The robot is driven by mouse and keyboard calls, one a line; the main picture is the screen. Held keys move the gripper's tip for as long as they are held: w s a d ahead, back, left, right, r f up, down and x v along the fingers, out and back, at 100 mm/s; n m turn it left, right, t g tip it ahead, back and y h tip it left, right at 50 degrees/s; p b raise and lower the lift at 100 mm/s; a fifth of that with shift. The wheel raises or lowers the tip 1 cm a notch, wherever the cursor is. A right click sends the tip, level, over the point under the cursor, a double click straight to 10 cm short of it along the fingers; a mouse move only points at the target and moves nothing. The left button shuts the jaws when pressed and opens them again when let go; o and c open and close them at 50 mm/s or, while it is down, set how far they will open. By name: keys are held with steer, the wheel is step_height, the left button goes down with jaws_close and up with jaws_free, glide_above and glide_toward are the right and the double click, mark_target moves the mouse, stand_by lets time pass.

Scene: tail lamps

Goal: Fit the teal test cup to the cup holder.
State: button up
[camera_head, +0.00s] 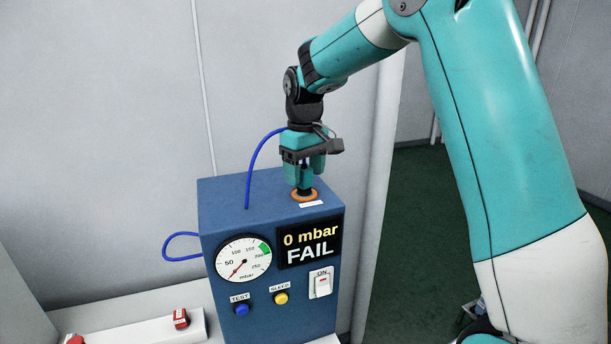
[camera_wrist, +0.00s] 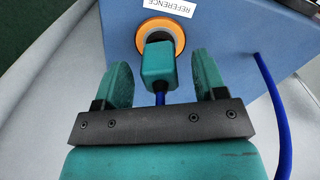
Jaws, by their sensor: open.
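The teal test cup (camera_wrist: 158,62) is a small teal block with a blue hose at its back, seen in the wrist view between my fingers. Its dark front end meets the middle of the orange ring of the cup holder (camera_wrist: 177,32), labelled REFERENCE. The ring also shows on top of the blue tester in the head view (camera_head: 304,196). My gripper (camera_head: 304,172) points down just above the ring. Its fingers are open, with a gap on each side of the cup. How deep the cup sits in the holder is hidden.
The blue tester (camera_head: 225,205) has a gauge, a TEST button, a BLEED button and an ON switch. Its display (camera_head: 310,242) reads 0 mbar FAIL. A blue hose (camera_head: 253,165) arches beside my gripper. Red lamps (camera_head: 181,319) lie at the lower left.

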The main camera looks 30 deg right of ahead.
steer(key=shift+f, duration=1.4)
steer(key=shift+c, duration=0.5)
steer(key=c, duration=1.1)
steer(key=shift+r+p, duration=1.55)
steer(key=shift+p, duration=0.05)
steer(key=shift+r+p, duration=0.6)
steer(key=shift+r, duration=0.05)
